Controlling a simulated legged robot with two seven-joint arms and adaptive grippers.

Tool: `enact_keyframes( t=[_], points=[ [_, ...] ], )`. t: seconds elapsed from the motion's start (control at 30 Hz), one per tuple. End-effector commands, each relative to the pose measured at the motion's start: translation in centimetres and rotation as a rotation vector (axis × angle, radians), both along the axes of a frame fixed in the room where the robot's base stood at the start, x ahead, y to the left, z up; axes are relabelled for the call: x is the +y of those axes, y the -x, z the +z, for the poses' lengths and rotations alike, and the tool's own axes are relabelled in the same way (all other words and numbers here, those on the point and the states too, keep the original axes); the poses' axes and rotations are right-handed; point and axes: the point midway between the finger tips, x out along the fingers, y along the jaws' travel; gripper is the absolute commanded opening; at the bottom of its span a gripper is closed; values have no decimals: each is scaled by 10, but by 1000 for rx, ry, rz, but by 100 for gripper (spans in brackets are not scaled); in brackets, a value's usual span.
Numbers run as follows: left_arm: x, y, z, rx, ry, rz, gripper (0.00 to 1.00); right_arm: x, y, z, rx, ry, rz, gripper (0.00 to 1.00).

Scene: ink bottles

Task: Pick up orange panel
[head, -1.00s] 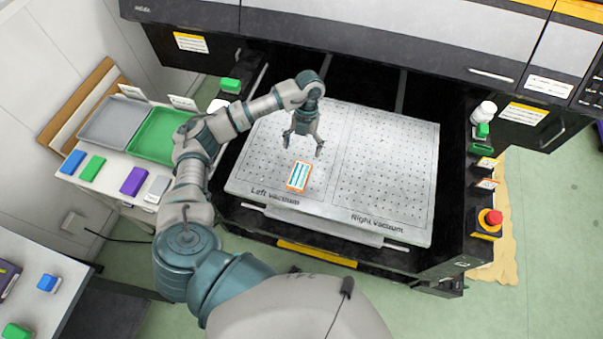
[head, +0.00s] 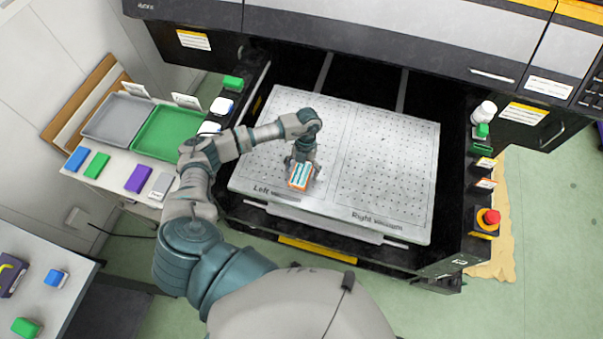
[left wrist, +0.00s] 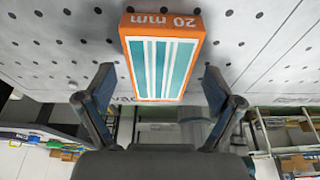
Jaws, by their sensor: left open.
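The orange panel (head: 300,176) lies on the left half of the perforated vacuum bed (head: 385,160). It is an orange block with teal and white stripes, and in the left wrist view (left wrist: 162,57) it reads "20 mm". My left gripper (head: 302,168) is low over the bed at the panel. In the left wrist view its two fingers (left wrist: 160,90) are open, one on each side of the panel's near end, with gaps between them and the panel. My right gripper is not in view.
A grey tray (head: 117,110) and a green tray (head: 140,153) stand on the left side table, with several coloured blocks in front. A red emergency button (head: 491,217) is at the right of the bed. The bed's right half is clear.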

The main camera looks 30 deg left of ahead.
Motion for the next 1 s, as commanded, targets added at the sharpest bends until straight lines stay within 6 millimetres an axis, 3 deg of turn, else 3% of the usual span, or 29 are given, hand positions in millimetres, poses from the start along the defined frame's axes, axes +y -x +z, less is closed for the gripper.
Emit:
enact_keyframes(
  t=[0.03,0.3,0.67,0.97,1.0],
  points=[
    [0,0,0,0,0,0,92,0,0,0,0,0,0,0],
    [-1,0,1,0,-1,1,27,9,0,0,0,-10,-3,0],
    [0,0,3,-1,0,1,27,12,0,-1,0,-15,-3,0],
    [0,-1,36,-4,0,0,27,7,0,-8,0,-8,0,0],
    [-8,-2,36,-2,2,-4,27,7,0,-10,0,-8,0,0]
  ],
)
